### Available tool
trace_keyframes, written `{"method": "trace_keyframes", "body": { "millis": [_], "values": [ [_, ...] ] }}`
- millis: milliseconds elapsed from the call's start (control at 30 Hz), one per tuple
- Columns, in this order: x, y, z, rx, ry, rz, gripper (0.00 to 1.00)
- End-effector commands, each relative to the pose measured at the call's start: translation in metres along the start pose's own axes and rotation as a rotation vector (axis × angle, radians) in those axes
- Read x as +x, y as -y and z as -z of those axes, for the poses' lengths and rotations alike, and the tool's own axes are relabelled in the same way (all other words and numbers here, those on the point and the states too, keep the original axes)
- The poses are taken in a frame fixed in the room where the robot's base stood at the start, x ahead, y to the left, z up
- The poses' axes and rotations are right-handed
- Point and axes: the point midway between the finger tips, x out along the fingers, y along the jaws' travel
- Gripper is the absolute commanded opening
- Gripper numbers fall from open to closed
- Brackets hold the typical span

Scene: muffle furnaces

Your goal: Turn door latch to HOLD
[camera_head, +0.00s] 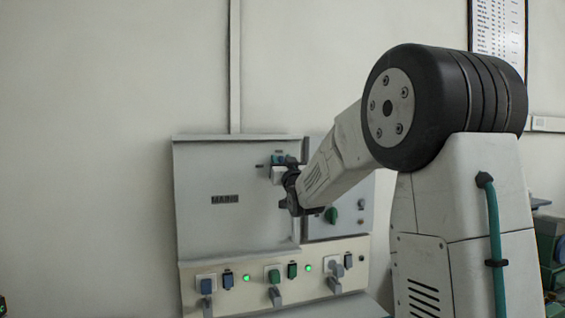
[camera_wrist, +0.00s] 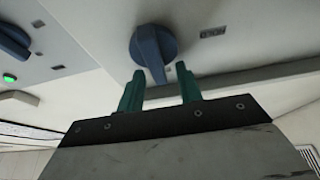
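A blue knob (camera_wrist: 153,46) with a long grip bar sits on the pale panel in the wrist view; I take it to be the door latch. Its bar points down in that picture, its lower end showing between my gripper's (camera_wrist: 161,72) two green fingers. The fingers are apart, and I see no clear contact with the bar. In the head view my gripper (camera_head: 278,160) is at the upper right of the furnace front (camera_head: 225,165), where it and my wrist hide most of the latch. The small label marks near the knob are too small to read.
Another blue knob (camera_wrist: 14,42) and a green light (camera_wrist: 9,78) show at the left of the wrist view. In the head view, a lower control panel (camera_head: 230,266) carries several levers and switches.

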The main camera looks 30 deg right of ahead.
Motion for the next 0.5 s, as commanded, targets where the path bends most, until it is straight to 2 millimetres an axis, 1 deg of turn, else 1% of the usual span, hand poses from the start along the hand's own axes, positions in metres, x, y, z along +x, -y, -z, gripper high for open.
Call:
{"method": "trace_keyframes", "body": {
  "millis": [33,67,100,167,200,500],
  "values": [
    [-0.0001,0.0001,0.0,0.0,0.0,0.0,0.35],
    [-0.0001,0.0001,0.0,0.0,0.0,0.0,0.33],
    [-0.0002,0.0001,0.0,0.0,0.0,0.0,0.22],
    [-0.0002,0.0001,-0.0001,0.0,0.001,0.0,0.05],
    [-0.0003,0.0001,-0.0004,0.0,0.001,0.0,0.0],
    [-0.0011,0.0003,-0.0032,-0.009,0.007,0.004,0.0]
  ]
}}
